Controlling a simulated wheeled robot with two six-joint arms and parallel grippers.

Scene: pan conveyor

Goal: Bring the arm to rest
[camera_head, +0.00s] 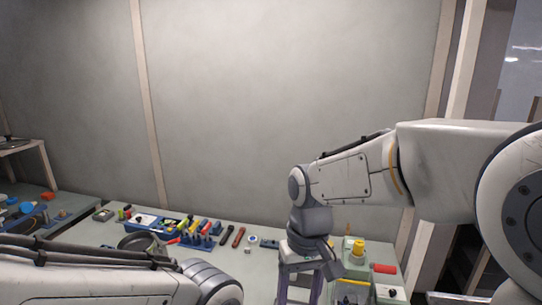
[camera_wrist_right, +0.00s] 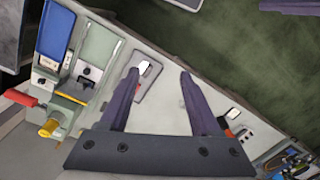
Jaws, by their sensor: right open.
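My right arm reaches in from the right in the head view. Its gripper (camera_head: 300,292) points down over the front part of the workbench (camera_head: 258,268). In the right wrist view the same gripper (camera_wrist_right: 157,73) has its two dark fingers spread apart, with nothing between them. Past the fingertips lies the bench top, with a small grey plate (camera_wrist_right: 148,87) near the left finger. My left arm crosses the lower left of the head view; its gripper is out of the picture.
A blue tray of tools (camera_head: 196,240) and a dark round pan-like thing (camera_head: 139,241) are on the bench to the left. A yellow-topped item (camera_head: 358,247) and a red-handled one (camera_head: 384,268) are right of my right gripper. A plain wall stands behind.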

